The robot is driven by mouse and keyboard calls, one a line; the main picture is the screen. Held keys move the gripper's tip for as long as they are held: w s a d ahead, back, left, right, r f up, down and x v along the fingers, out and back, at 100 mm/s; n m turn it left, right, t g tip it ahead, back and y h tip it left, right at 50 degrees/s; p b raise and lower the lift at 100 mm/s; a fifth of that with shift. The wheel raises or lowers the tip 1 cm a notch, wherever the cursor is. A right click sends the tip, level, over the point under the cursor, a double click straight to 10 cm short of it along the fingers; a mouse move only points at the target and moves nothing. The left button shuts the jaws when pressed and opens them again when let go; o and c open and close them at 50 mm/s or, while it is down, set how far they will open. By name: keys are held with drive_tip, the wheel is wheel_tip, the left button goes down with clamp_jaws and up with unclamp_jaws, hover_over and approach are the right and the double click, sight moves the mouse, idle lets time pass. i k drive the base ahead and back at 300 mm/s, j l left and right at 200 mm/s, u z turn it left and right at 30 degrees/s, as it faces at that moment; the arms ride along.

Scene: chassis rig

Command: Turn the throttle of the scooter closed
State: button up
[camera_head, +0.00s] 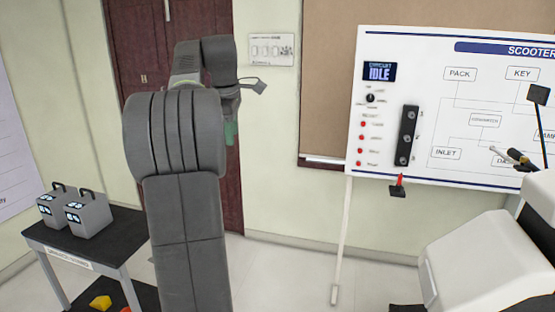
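The white scooter (487,262) stands at the right edge, cut off by the frame. A dark handlebar end (523,158) with a thin lever sticks out toward the left, below a square black mirror (538,95). I cannot tell whether this end is the throttle, or how far it is turned. My grey arm rises through the left middle of the view. The part near its end that may be my gripper (252,86) is mostly hidden behind the arm, well left of and apart from the scooter. Its fingers do not show clearly.
A white scooter circuit board (445,210) with a display reading "IDLE", red lamps and a black switch strip stands behind the scooter. A dark table (110,228) with two grey boxes (90,214) is at left. Open floor (275,280) lies between arm and scooter.

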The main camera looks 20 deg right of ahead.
sight(515, 154)
drive_tip(key=i+l+z, duration=0.15)
drive_tip(key=i+z, duration=0.25)
drive_tip(key=i, duration=0.15)
drive_tip(key=i+z, duration=0.45)
drive_tip(key=i+j+z, duration=0.25)
drive_tip(key=i+z, duration=0.15)
drive_tip(key=i, duration=0.25)
drive_tip(key=i+l+z, duration=0.1)
drive_tip(key=i+z, duration=0.2)
drive_tip(key=z, duration=0.15)
drive_tip(key=i+z, duration=0.3)
drive_tip(key=z, duration=0.15)
drive_tip(key=i+j+z, duration=0.1)
drive_tip(key=i+z, duration=0.2)
drive_tip(key=z, duration=0.15)
drive_tip(key=i+j+z, duration=0.25)
drive_tip(key=z, duration=0.2)
drive_tip(key=i+j+z, duration=0.3)
drive_tip(key=i+l, duration=0.05)
drive_tip(key=l, duration=0.05)
